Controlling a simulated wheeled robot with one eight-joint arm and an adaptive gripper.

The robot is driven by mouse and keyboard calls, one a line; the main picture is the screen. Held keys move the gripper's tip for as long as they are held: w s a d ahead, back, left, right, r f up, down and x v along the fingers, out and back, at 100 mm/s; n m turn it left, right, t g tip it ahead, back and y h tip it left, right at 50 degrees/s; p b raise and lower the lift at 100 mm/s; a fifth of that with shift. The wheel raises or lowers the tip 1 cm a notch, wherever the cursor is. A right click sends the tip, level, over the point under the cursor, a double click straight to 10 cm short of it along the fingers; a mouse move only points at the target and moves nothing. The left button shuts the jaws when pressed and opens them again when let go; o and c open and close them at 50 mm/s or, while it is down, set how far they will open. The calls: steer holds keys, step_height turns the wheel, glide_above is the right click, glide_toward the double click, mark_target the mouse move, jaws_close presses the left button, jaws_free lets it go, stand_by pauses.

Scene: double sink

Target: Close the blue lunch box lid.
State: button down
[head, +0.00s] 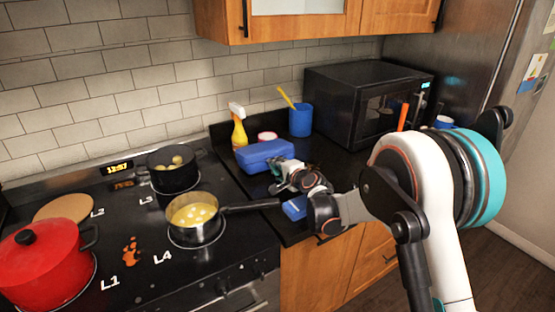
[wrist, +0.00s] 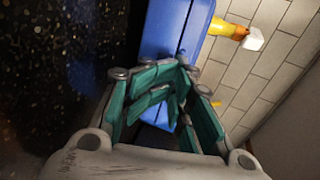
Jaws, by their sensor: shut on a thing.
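The blue lunch box (head: 262,154) sits on the black counter, right of the stove. Its lid looks lowered over the body, but I cannot tell whether it is fully closed. My gripper (head: 283,176) is at the box's front right side. In the wrist view, the box (wrist: 177,28) runs up from the teal fingers of my gripper (wrist: 172,72), with a dark seam along its length. The fingers are drawn together and shut on the box at its near edge. They hide the exact contact.
A yellow spray bottle (head: 238,128) and a blue cup (head: 300,120) stand behind the box. A black microwave (head: 350,100) is to the right. A saucepan (head: 193,216) points its handle toward my arm. A small blue thing (head: 294,208) lies near the counter's front edge.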

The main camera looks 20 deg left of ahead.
steer(key=shift+s+a+r, duration=0.15)
steer(key=shift+s+a, duration=0.05)
steer(key=shift+s, duration=0.2)
steer(key=shift+s+d+r, duration=0.3)
steer(key=shift+r, duration=0.05)
steer(key=shift+w+f, duration=0.3)
steer(key=shift+f, duration=0.1)
steer(key=shift+s+d+r, duration=0.15)
steer(key=shift+r, duration=0.05)
steer(key=c, duration=1.7)
jaws_free()
